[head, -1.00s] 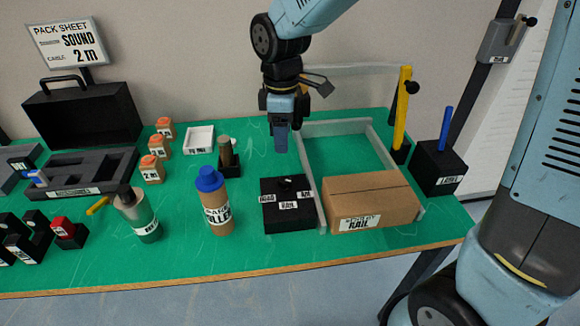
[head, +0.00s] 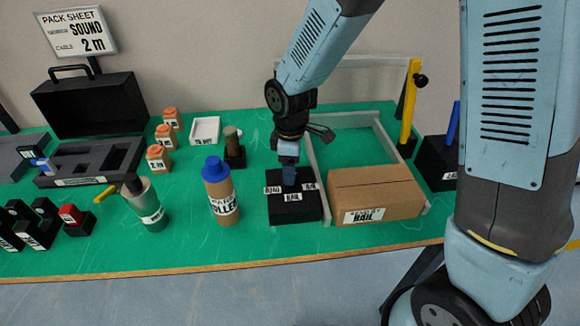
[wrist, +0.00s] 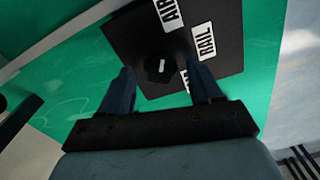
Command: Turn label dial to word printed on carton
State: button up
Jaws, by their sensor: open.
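The label dial is a small dark round knob (wrist: 153,69) with a white mark on a black box (head: 291,211). White word labels surround it; in the wrist view I read "AIR" (wrist: 168,12) and "RAIL" (wrist: 205,40), and a third is mostly hidden by a finger. I cannot tell surely which word the mark points at. The brown carton (head: 375,185) stands right of the box, with a white label (head: 364,215) reading "RAIL" on its front. My gripper (head: 289,180) is low over the box; in the wrist view its open fingers (wrist: 160,68) are either side of the knob. Contact is unclear.
A grey frame (head: 318,185) stands close right of the dial box. A yellow post (head: 409,105) is behind the carton. A blue-capped bottle (head: 220,190) stands to the left, with bare green table between it and the box.

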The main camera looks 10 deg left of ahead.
jog(key=shift+f, duration=0.2)
jog(key=c, duration=1)
